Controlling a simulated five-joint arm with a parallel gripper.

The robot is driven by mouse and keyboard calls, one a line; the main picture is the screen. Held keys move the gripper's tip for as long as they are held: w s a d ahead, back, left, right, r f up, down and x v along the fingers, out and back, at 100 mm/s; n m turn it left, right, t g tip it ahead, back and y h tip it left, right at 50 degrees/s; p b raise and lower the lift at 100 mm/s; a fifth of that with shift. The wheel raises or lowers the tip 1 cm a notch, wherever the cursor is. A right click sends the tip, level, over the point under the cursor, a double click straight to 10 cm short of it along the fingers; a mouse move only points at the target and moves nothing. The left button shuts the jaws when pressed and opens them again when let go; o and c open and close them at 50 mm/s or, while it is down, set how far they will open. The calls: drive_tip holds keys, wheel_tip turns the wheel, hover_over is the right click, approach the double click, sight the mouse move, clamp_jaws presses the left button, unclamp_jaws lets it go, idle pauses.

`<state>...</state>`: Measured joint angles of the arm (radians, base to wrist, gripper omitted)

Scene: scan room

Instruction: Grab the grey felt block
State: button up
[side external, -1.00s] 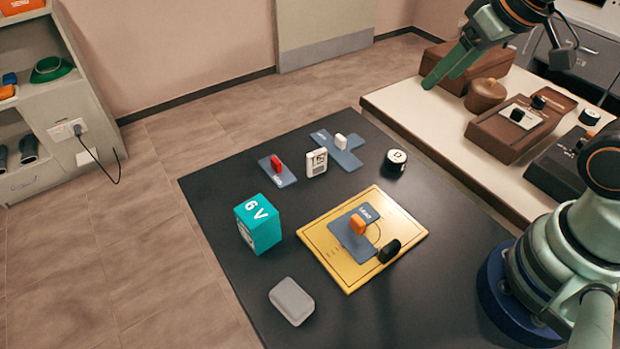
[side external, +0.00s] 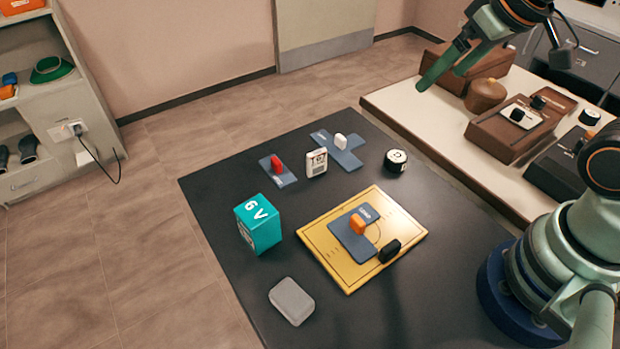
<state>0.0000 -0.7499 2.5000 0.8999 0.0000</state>
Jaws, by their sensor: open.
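The grey felt block (side external: 291,301) is a light grey rounded block. It lies on the dark table near the front, left of the yellow board. Nothing touches it. My gripper (side external: 438,76) has green fingers and is at the upper right, raised, in front of the cream side counter as seen here. It is open and empty, far from the block. Nothing hides the block.
A teal 6 V battery (side external: 258,225) stands behind the block. A yellow board (side external: 318,242) carries a blue plate with an orange knob (side external: 357,224) and a black piece (side external: 389,250).

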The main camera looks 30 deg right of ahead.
drive_tip(key=shift+a, duration=0.1)
drive_tip(key=n+g, duration=0.6)
drive_tip(key=n, duration=1.4)
hover_over(293, 295)
wheel_tip(293, 295, down, 13)
wheel_tip(293, 295, down, 6)
drive_tip(key=shift+s+r, duration=0.15)
drive_tip(key=shift+f, duration=3.05)
drive_tip(key=c, duration=1.2)
drive_tip(key=shift+r, duration=0.1)
